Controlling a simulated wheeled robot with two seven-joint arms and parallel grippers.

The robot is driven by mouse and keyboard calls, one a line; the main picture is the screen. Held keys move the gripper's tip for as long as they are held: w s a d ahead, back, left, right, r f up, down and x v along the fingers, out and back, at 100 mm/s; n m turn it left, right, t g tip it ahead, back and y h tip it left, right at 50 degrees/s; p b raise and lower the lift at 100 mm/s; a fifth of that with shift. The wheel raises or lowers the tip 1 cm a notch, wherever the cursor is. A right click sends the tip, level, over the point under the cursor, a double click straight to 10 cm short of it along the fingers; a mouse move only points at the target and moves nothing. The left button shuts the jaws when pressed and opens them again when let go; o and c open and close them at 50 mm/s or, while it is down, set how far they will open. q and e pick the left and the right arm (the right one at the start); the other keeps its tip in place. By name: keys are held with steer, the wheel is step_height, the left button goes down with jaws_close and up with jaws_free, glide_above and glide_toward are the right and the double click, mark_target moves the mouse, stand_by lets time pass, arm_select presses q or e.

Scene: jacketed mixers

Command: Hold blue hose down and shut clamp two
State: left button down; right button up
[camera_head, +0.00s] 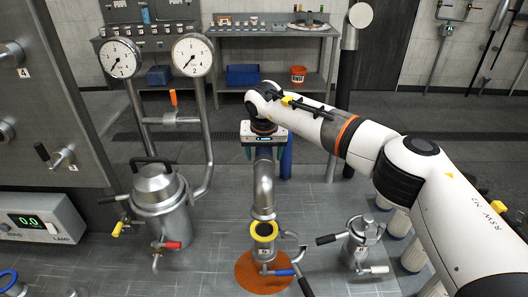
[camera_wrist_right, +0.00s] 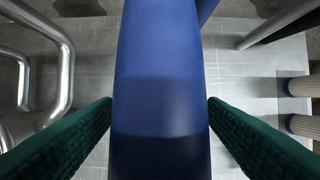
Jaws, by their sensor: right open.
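My right gripper (camera_head: 264,152) has green fingers and points down at the top of the bent metal pipe in the head view. In the right wrist view the open right gripper (camera_wrist_right: 160,105) has one finger on each side of the thick blue hose (camera_wrist_right: 160,70). The fingers lie close to the hose's edges; I cannot tell if they touch. In the head view the blue hose (camera_head: 286,160) shows partly behind the gripper. A fitting with a yellow ring (camera_head: 264,231) and a blue-handled lever (camera_head: 282,272) stands below. I cannot read clearly which clamp is number two. My left gripper is not in view.
A lidded metal vessel (camera_head: 160,205) with a red-handled valve stands left of the pipe. A smaller vessel (camera_head: 358,240) stands on the right. Two gauges (camera_head: 192,55) rise on pipes behind. A back bench (camera_head: 215,86) holds bins.

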steer(key=shift+c, duration=0.4)
steer(key=c, duration=0.9)
steer(key=shift+f, duration=0.25)
steer(key=shift+s+f+b, duration=0.15)
steer(key=shift+f+b, duration=0.95)
steer(key=shift+f, duration=0.4)
